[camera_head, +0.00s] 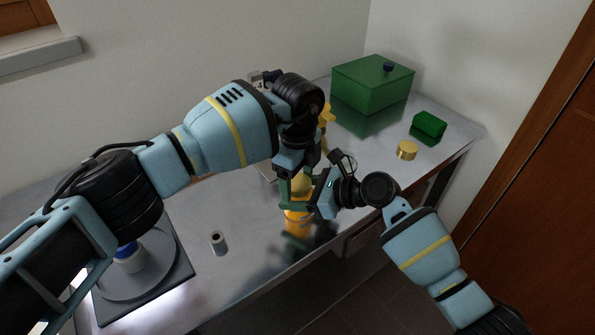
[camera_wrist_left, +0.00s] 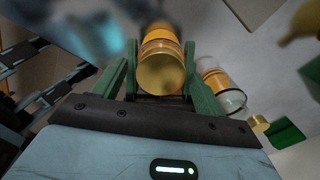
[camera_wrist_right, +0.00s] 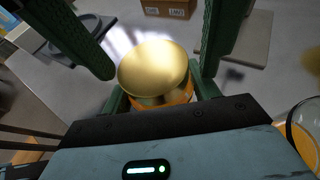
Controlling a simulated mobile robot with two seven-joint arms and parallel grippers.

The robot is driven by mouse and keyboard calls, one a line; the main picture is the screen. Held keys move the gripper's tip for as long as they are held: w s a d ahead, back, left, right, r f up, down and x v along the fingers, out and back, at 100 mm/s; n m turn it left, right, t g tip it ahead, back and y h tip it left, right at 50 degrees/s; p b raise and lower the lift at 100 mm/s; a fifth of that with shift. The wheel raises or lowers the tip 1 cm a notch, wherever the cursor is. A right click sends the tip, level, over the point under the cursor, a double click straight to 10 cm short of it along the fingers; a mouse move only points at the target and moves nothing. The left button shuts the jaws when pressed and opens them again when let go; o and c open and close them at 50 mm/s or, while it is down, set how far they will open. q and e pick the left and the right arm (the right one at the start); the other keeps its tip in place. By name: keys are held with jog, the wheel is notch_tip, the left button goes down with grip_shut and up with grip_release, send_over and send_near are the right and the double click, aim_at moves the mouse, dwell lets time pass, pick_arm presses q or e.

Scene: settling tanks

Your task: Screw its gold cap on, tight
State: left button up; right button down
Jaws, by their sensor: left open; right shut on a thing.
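An amber jar (camera_wrist_left: 160,38) carries a gold cap (camera_wrist_left: 161,71) on its mouth; how tight cannot be told. My right gripper (camera_wrist_right: 158,85) is shut on the jar, with the gold cap (camera_wrist_right: 153,70) facing its camera. My left gripper (camera_wrist_left: 161,60) is open, its green fingers on either side of the capped jar. In the head view my left gripper (camera_head: 297,190) points down from above and my right gripper (camera_head: 312,200) comes in from the right; both partly hide the jar. Another gold cap (camera_head: 407,150) lies loose on the table at the right.
A green lidded box (camera_head: 372,84) and small green block (camera_head: 429,124) stand at the back right. A grey cylinder (camera_head: 217,242) stands front left, near a dark round platform (camera_head: 160,275).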

pick_arm(q)
jog(key=c, duration=1)
jog(key=shift+m, duration=1.6)
jog(key=o, duration=1.1)
jog(key=shift+c, duration=0.2)
